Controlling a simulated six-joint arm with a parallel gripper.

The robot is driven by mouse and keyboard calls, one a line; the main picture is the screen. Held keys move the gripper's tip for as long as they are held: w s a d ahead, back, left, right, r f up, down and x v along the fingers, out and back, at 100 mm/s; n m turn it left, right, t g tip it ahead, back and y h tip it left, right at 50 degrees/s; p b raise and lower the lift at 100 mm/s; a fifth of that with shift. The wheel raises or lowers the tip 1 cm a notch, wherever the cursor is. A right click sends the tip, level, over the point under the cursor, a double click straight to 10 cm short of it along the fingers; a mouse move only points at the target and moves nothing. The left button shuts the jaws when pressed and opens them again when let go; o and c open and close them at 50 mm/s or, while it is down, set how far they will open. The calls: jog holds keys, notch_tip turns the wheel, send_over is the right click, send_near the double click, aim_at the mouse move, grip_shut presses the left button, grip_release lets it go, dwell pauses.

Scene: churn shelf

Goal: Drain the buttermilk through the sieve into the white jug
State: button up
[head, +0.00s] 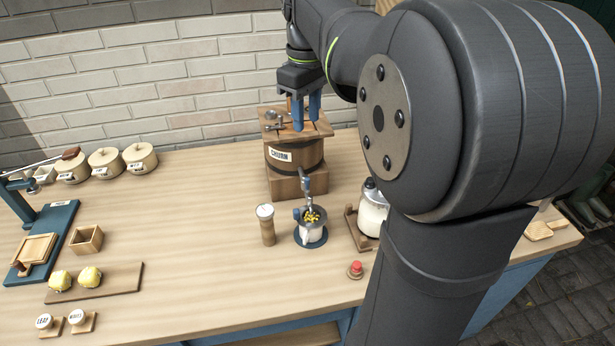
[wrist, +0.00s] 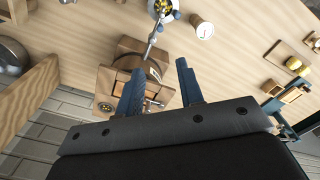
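The wooden churn (head: 294,156), labelled CHURN, stands on a wooden block at the back of the table. A metal tap and spout (head: 306,187) come out of its front. Below the spout, the sieve (head: 313,216) holds yellow bits and sits over the white jug (head: 310,233), which stands on a blue round base. My gripper (head: 307,128) is over the churn's top, fingers pointing down. The wrist view shows its blue fingers (wrist: 158,80) spread apart, with the churn (wrist: 130,62) beyond and nothing clearly held. Whether liquid runs from the spout cannot be told.
A brown cylinder with a white top (head: 267,226) stands left of the jug. A white lidded can (head: 372,208) stands right of it, partly behind my arm. A red button (head: 355,269) is in front. Lidded pots (head: 105,163) and a board with yellow lumps (head: 125,279) are at left.

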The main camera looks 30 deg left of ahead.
aim_at(307, 178)
notch_tip(307, 178, down, 16)
jog(key=shift+d, duration=0.15)
dwell(0.5)
grip_shut()
